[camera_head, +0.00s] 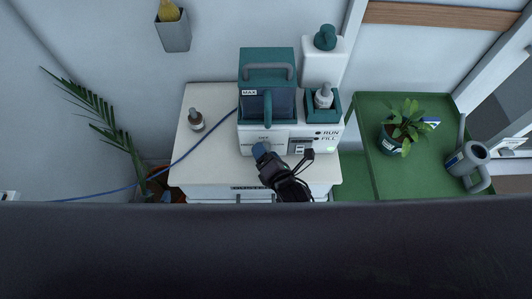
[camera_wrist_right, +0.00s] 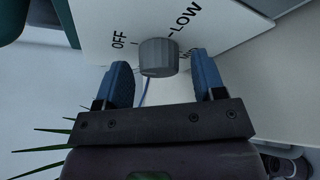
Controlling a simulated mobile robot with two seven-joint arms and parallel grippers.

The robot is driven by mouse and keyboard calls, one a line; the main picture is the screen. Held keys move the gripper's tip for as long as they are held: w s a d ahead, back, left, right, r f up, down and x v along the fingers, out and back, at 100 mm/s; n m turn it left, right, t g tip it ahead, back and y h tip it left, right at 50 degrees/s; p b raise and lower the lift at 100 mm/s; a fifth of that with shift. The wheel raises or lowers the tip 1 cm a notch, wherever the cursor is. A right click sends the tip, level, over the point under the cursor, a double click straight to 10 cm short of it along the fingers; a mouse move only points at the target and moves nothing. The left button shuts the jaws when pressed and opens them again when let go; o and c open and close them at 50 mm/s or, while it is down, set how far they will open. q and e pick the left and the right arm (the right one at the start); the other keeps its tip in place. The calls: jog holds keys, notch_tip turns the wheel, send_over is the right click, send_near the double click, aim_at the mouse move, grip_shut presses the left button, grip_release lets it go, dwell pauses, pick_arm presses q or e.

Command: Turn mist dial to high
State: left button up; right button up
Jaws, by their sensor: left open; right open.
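The mister (camera_head: 249,133) is a white unit with a teal tank, standing on a white cabinet. In the right wrist view its grey ridged mist dial (camera_wrist_right: 158,57) shows beside the printed words OFF and LOW, with a third label partly hidden. Which mark the dial points to is unclear. My right gripper (camera_head: 261,151) is at the mister's front panel and covers the dial in the head view. In the right wrist view my right gripper (camera_wrist_right: 163,72) is open, its blue fingers either side of the dial with gaps visible. My left gripper is not in view.
The white cabinet top (camera_head: 200,165) also bears a small brown bottle (camera_head: 196,120). A blue cord (camera_head: 120,187) runs left from the mister. A green stand (camera_head: 385,185) at right holds a potted plant (camera_head: 404,125) and a grey watering can (camera_head: 466,158).

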jog(key=c, duration=0.9)
jog(key=shift+f+m+t+y+b, duration=0.2)
jog(key=shift+m+t+y+b, duration=0.3)
jog(key=shift+m+y+b, duration=0.5)
jog(key=shift+m+t+b, duration=0.7)
jog(key=shift+m+b, duration=0.3)
jog(key=shift+m, duration=0.9)
jog(key=shift+r, duration=0.1)
jog(key=o, duration=0.9)
